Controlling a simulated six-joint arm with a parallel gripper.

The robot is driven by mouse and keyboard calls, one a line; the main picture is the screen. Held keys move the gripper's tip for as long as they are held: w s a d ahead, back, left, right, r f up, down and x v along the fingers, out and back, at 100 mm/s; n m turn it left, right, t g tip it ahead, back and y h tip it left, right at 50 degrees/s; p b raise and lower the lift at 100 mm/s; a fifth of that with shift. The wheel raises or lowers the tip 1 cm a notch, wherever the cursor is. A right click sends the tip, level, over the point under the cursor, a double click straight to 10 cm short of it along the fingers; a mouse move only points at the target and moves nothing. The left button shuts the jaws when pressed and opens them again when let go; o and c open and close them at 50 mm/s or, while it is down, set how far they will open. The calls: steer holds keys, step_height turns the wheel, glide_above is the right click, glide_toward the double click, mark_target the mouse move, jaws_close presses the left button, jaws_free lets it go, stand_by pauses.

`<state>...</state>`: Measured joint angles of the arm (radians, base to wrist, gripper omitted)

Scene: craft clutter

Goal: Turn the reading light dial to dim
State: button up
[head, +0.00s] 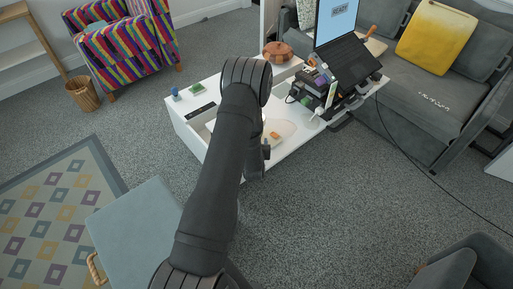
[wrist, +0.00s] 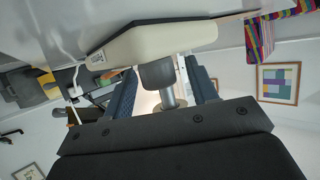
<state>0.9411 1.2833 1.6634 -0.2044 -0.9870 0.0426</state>
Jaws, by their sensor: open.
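In the wrist view a cream, rounded body (wrist: 150,42) with a small printed label spans the top. A dark grey cylindrical knob (wrist: 157,75), which looks like the dial, sits just below it, with a lighter grey stem or disc (wrist: 171,98) beside it. My gripper (wrist: 161,88) is open, with one blue-grey finger on each side of the knob. Gaps show between the knob and both fingers. No dial marking or setting can be read. In the head view my arm reaches to the white table (head: 285,147), and its dark end is beside a pale rounded item (head: 284,128).
The table also holds a laptop (head: 346,58) on a stand, a brown lidded pot (head: 278,51), a small green block (head: 197,88) and an orange item (head: 274,136). Several small things crowd the laptop.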

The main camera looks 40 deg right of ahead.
steer(key=v, duration=1.7)
steer(key=shift+r, duration=0.1)
steer(key=w+d+r+g+y, duration=0.2)
steer(key=w+d+g, duration=0.1)
steer(key=d+g, duration=0.3)
steer(key=w+r+y, duration=0.3)
steer(key=r+y, duration=0.1)
steer(key=r, duration=0.5)
steer(key=shift+g, duration=0.3)
steer(key=x, duration=1.7)
steer(key=shift+w+a+f, duration=0.1)
steer(key=shift+w+f, duration=0.1)
steer(key=shift+f, duration=0.25)
steer(key=shift+c, duration=0.4)
